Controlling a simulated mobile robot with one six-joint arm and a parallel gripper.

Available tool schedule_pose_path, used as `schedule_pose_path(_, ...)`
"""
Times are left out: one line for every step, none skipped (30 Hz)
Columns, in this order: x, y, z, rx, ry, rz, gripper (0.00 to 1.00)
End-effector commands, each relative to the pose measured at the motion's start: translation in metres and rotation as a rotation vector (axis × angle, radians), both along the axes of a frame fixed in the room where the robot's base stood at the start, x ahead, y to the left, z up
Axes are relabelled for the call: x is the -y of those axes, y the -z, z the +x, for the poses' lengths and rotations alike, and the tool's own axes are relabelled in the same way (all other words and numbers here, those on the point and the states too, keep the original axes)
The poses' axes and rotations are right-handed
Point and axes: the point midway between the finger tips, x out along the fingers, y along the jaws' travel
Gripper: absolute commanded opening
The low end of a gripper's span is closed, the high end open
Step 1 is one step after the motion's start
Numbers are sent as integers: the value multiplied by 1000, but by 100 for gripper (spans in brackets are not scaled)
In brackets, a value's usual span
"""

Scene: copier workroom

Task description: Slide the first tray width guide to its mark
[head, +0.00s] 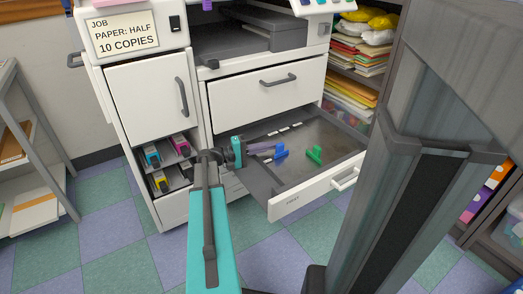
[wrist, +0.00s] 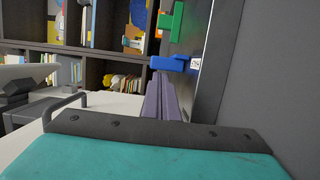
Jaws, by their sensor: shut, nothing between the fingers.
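The first tray (head: 325,183) is pulled out of the copier and open. A blue guide (head: 281,151) and a green guide (head: 315,155) stand up from its floor. The pictures do not say which is the width guide. Both also show in the wrist view, blue (wrist: 168,63) nearer and green (wrist: 172,20) beyond. White mark labels (head: 284,130) line the tray's back side; one label (wrist: 196,62) is beside the blue guide's end. My gripper (head: 272,147) is over the tray, its purple fingers shut and empty. Its tips are at the blue guide; I cannot tell whether they touch.
A closed drawer (head: 268,92) is above the open tray. A cabinet (head: 147,92) and toner shelves (head: 172,150) are at the left. Shelves of paper (head: 352,90) stand behind the tray's right side. Checkered floor (head: 280,255) is clear in front.

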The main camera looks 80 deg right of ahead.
Motion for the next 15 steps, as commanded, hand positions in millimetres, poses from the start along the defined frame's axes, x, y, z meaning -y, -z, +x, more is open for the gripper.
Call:
schedule_pose_path(1,0,-1,0,0,0,0)
schedule_pose_path(1,0,-2,0,-1,0,0)
schedule_pose_path(1,0,-2,0,-1,0,0)
schedule_pose_path(1,0,-2,0,-1,0,0)
schedule_pose_path(1,0,-2,0,-1,0,0)
schedule_pose_path(1,0,-2,0,-2,0,0)
schedule_pose_path(1,0,-2,0,-2,0,0)
schedule_pose_path(1,0,-2,0,-2,0,0)
schedule_pose_path(1,0,-2,0,-2,0,0)
schedule_pose_path(1,0,-2,0,-2,0,0)
schedule_pose_path(1,0,-2,0,-2,0,0)
schedule_pose_path(1,-1,-2,0,-2,0,0)
schedule_pose_path(0,-1,-2,0,-2,0,0)
schedule_pose_path(-1,-1,-3,0,-1,0,0)
schedule_pose_path(-2,-2,-4,0,-2,0,0)
